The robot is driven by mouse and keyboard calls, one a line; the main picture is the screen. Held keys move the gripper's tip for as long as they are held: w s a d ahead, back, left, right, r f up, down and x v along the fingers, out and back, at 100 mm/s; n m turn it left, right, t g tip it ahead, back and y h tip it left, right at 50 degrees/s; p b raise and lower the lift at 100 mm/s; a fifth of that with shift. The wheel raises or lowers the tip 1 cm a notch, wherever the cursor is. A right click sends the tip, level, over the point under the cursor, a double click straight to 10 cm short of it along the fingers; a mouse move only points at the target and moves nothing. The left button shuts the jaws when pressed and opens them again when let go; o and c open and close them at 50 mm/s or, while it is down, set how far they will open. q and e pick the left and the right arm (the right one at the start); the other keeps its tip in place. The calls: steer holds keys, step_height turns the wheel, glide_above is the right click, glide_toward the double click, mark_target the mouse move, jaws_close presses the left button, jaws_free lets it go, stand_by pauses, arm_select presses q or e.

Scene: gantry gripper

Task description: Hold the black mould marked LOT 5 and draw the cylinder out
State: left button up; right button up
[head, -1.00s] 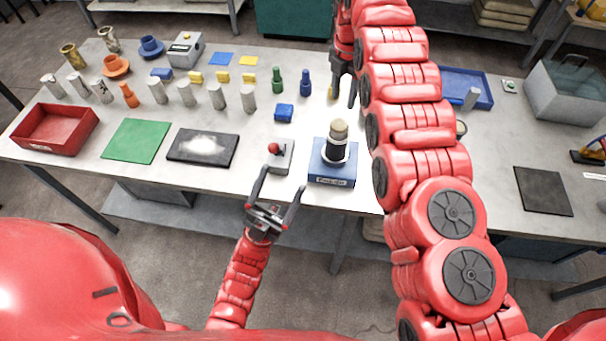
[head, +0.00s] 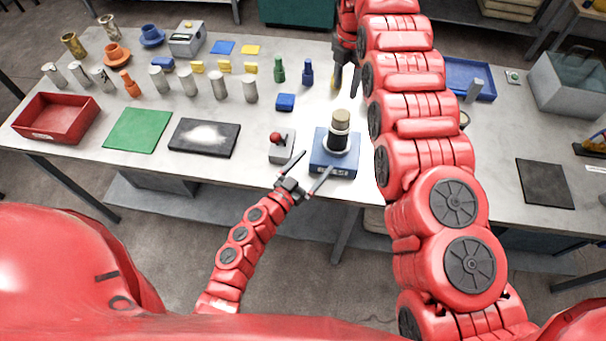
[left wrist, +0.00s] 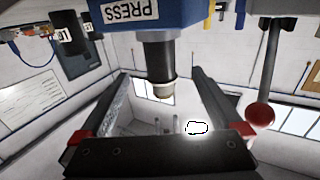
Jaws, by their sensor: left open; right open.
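The black mould (head: 339,137) stands upright on the blue press block (head: 334,165), with a white ring around its lower part. The tan cylinder (head: 341,117) sticks out of its top. No LOT mark is legible. My left gripper (head: 318,160) is open and empty at the table's front edge, its fingers towards the press block. In the left wrist view, which is upside down, the mould (left wrist: 159,58) and cylinder (left wrist: 162,93) appear between the spread fingers, but apart from them. My right gripper (head: 347,88) is open beyond the press, partly hidden by my right arm.
A grey lever box with a red knob (head: 275,137) stands close left of the press block; the knob also shows in the left wrist view (left wrist: 260,116). A dark pad (head: 204,138) lies further left.

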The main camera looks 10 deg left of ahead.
mark_target(332, 143)
arm_select(q)
steer(key=x, duration=1.1)
steer(key=shift+w, duration=0.1)
steer(key=shift+w+d, duration=0.25)
steer(key=shift+w, duration=0.05)
